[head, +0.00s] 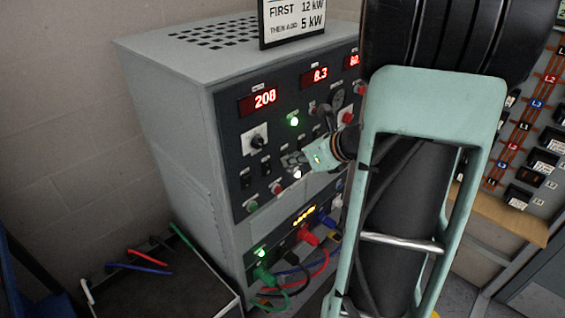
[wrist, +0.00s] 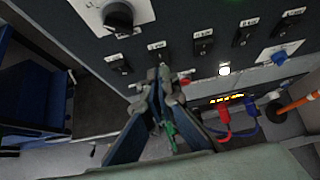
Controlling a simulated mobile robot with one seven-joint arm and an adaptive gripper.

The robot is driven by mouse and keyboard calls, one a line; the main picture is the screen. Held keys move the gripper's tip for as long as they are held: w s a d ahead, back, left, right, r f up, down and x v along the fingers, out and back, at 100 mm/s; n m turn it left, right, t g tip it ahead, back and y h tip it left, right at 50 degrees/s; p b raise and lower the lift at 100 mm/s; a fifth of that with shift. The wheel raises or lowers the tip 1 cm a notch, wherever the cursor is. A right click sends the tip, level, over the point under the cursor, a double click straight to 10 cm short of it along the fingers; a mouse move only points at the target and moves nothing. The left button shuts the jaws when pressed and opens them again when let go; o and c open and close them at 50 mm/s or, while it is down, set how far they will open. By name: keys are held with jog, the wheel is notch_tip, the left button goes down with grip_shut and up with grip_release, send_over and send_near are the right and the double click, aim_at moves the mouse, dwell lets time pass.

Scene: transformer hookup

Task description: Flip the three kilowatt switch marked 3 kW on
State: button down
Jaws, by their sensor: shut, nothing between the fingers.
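A row of black rocker switches runs across the dark panel of the grey load bank (head: 165,110). In the wrist view one switch (wrist: 118,64) is left of my gripper and another (wrist: 203,45) is right of it. A further switch (wrist: 158,50) is directly behind the fingertips and partly hidden. The small kW labels are too blurred to read surely, so I cannot tell which switch is marked 3 kW. My gripper (wrist: 158,80) is shut and empty, its tips close to the panel just below the row; contact is unclear. It also shows in the head view (head: 292,161).
A rotary knob (head: 256,140) is above the switches. A lit white lamp (wrist: 224,70) and a red button (head: 277,188) are below them. Coloured cables (head: 310,265) hang from the lower panel. A sign (head: 292,20) stands on top. My arm covers the panel's right side.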

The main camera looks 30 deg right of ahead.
jog(key=s+d+r, duration=0.1)
jog(key=s+r, duration=0.2)
jog(key=r, duration=0.2)
jog(key=shift+s+d+p, duration=0.15)
jog(key=shift+s+p, duration=0.1)
jog(key=shift+p, duration=0.15)
